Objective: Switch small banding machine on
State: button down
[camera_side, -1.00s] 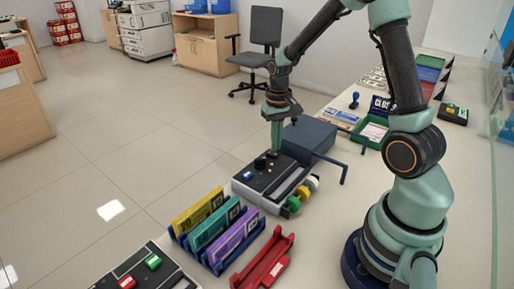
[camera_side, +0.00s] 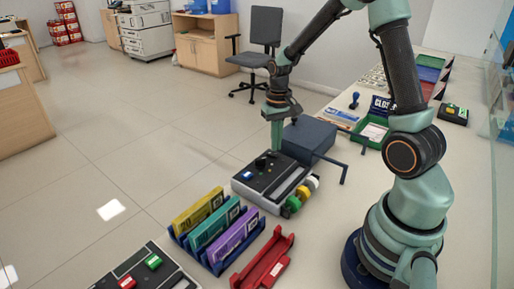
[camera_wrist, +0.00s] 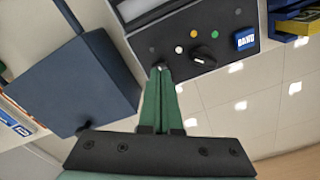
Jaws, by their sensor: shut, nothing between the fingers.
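The small banding machine (camera_side: 252,185) sits on the counter with its dark control panel facing up. My gripper (camera_side: 274,149) points down at the panel's far edge in the side view. In the wrist view my gripper (camera_wrist: 160,68) has its green fingers together and empty. The tips are beside a small pale part at the panel edge, left of the knob. I cannot tell whether they touch it.
A dark blue-grey box (camera_side: 310,137) with rods stands right behind the machine. Coloured rolls (camera_side: 292,204) sit at its right side. A blue rack (camera_side: 215,266) of banded notes and a red tray (camera_side: 263,262) lie in front. Another control panel (camera_side: 135,275) is at the lower left.

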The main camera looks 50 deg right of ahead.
aim_at(275, 154)
jog(key=shift+f, duration=0.9)
dwell(0.8)
jog(key=shift+r, duration=3.5)
jog(key=s+a+r+n+t, duration=0.5)
jog(key=s+a+r, duration=0.3)
jog(key=a+r, duration=0.4)
jog(key=shift+s+a+n+t, duration=0.3)
jog(key=shift+s+a+n, duration=0.15)
jog(key=shift+a, duration=0.3)
